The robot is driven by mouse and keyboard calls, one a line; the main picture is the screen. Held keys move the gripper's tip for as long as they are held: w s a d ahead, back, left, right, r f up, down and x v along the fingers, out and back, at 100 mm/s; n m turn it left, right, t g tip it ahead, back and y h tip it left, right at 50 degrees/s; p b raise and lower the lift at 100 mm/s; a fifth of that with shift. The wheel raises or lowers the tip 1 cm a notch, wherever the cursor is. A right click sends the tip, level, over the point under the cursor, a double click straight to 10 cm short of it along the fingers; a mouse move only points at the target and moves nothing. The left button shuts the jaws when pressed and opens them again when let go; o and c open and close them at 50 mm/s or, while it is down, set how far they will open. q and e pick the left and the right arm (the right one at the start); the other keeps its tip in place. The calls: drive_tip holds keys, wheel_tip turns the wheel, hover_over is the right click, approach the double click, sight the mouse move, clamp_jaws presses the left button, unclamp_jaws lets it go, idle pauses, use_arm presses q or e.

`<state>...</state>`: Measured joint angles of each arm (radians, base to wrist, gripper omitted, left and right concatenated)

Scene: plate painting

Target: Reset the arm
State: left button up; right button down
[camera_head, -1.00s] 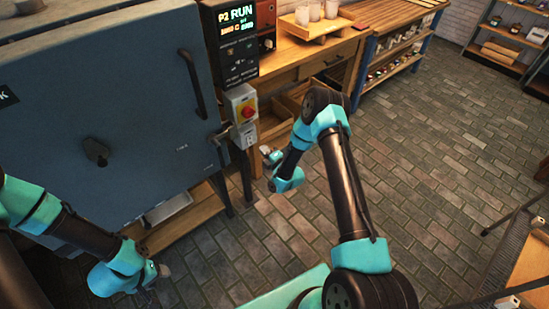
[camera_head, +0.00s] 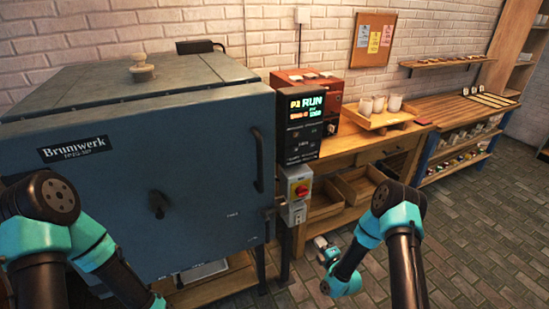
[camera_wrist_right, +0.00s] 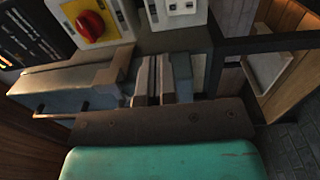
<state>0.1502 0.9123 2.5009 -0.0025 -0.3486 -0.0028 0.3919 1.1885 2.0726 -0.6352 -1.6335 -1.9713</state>
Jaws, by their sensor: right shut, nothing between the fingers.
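My right arm comes up from the lower right in the head view, and its gripper (camera_head: 322,243) hangs below the switch box, at the right side of the kiln. In the right wrist view the right gripper's fingers (camera_wrist_right: 154,80) are together with nothing between them. My left arm is at the lower left of the head view, in front of the kiln; its gripper is outside the frame. The blue kiln (camera_head: 120,150) has its door shut. Its control panel (camera_head: 308,122) reads RUN.
The switch box (camera_head: 299,188) with a red knob is close to my right gripper; the knob (camera_wrist_right: 90,24) also shows in the right wrist view. A wooden bench (camera_head: 350,150) carries a tray (camera_head: 385,122) with white cups. The brick floor (camera_head: 480,240) at the right is clear.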

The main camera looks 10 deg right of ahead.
drive_tip(key=s+a+m+g, duration=0.2)
drive_tip(key=s+m+g, duration=0.3)
drive_tip(key=s+m, duration=0.2)
drive_tip(key=s+a+f+m+g, duration=0.1)
drive_tip(key=s+a+m+g, duration=0.2)
drive_tip(key=s+m+g, duration=0.3)
drive_tip(key=s+a+m+g, duration=0.3)
drive_tip(key=s+m+g, duration=0.3)
drive_tip(key=s+m, duration=0.3)
drive_tip(key=s, duration=0.4)
drive_tip(key=shift+s+a+f, duration=0.25)
drive_tip(key=shift+s, duration=0.05)
drive_tip(key=shift+h, duration=0.3)
